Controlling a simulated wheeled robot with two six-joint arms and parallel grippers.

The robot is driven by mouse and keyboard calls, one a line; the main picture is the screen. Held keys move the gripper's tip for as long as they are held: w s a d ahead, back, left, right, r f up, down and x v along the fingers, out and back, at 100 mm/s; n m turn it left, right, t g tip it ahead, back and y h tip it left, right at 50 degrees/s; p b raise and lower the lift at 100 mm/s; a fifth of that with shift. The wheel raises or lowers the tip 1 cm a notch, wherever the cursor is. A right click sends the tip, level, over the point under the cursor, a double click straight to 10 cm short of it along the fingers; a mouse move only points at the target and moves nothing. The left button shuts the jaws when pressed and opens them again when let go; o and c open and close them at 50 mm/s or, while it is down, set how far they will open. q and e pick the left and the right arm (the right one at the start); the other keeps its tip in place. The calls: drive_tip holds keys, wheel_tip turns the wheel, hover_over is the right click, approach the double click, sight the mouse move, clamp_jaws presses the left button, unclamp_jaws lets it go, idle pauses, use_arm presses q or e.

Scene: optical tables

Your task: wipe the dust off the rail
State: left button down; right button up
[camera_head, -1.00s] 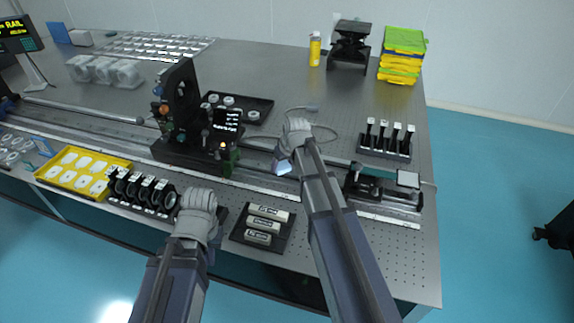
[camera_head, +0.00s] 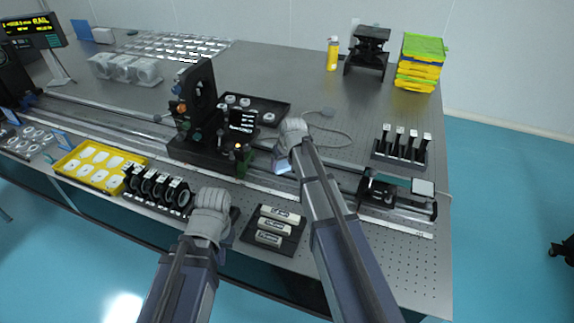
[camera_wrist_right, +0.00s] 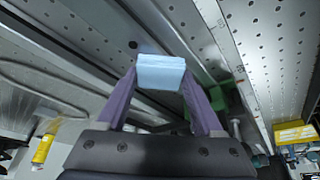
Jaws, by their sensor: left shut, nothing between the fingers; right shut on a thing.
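The rail (camera_head: 262,182) is a long metal track running across the optical table, with a black carriage on it. My right gripper (camera_head: 284,160) is over the rail, just right of the carriage. In the right wrist view its purple fingers (camera_wrist_right: 161,84) are shut on a light blue wiping pad (camera_wrist_right: 160,70), with the rail behind it. I cannot tell whether the pad touches the rail. The pad also shows in the head view (camera_head: 283,168). No dust can be made out. My left gripper (camera_head: 211,197) is shut and empty at the table's front edge, beside the black ring mounts.
The black carriage (camera_head: 205,125) with its upright mount stands on the rail left of my right gripper. Another stage (camera_head: 398,193) sits at the rail's right end. A black tray (camera_head: 272,230) of white cylinders and a yellow tray (camera_head: 98,165) lie in front.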

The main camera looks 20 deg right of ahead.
drive_tip(key=shift+w+a, duration=0.6)
drive_tip(key=shift+a, duration=0.25)
drive_tip(key=shift+w+a, duration=0.6)
drive_tip(key=shift+a, duration=0.25)
drive_tip(key=shift+r, duration=0.1)
drive_tip(key=shift+d+r+p, duration=0.1)
drive_tip(key=shift+r+p, duration=0.45)
drive_tip(key=shift+p, duration=0.2)
wheel_tip(320, 180, up, 5)
drive_tip(key=p, duration=0.5)
drive_tip(key=shift+s+f, duration=0.1)
wheel_tip(320, 180, up, 3)
drive_tip(key=p, duration=0.2)
drive_tip(key=shift+p, duration=0.4)
